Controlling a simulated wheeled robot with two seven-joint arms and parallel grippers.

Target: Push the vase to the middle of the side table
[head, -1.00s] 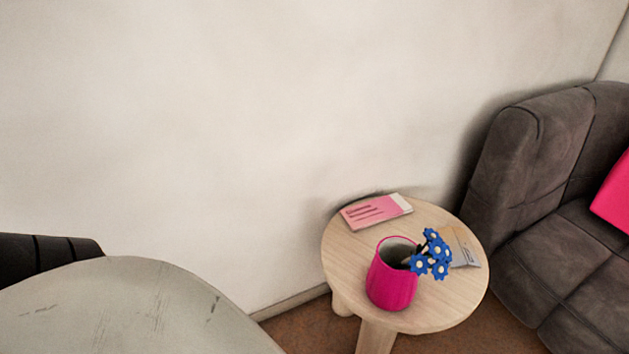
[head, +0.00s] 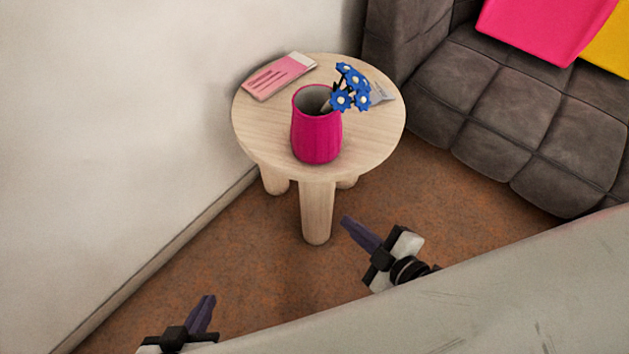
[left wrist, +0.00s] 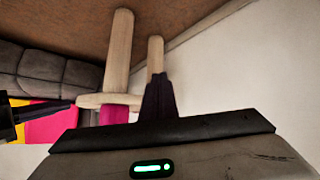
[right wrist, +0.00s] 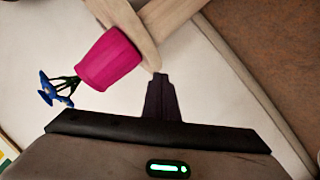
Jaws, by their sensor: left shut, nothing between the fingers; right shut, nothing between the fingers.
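The magenta vase (head: 317,138) with blue flowers (head: 349,88) stands upright on the round wooden side table (head: 262,142), near its front edge in the head view. The vase also shows in the right wrist view (right wrist: 109,60), and a bit of it in the left wrist view (left wrist: 114,114). My left gripper (head: 209,299) is shut and empty, low at the bottom left of the head view, apart from the table. My right gripper (head: 347,221) is shut and empty, in front of the table and lower right of the vase, touching nothing.
A pink booklet (head: 278,76) lies at the table's back left, and a small grey card (head: 381,92) lies behind the flowers. A grey sofa (head: 500,110) with a pink cushion (head: 545,25) and a yellow cushion (head: 610,45) stands right. A white wall (head: 110,140) is at left.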

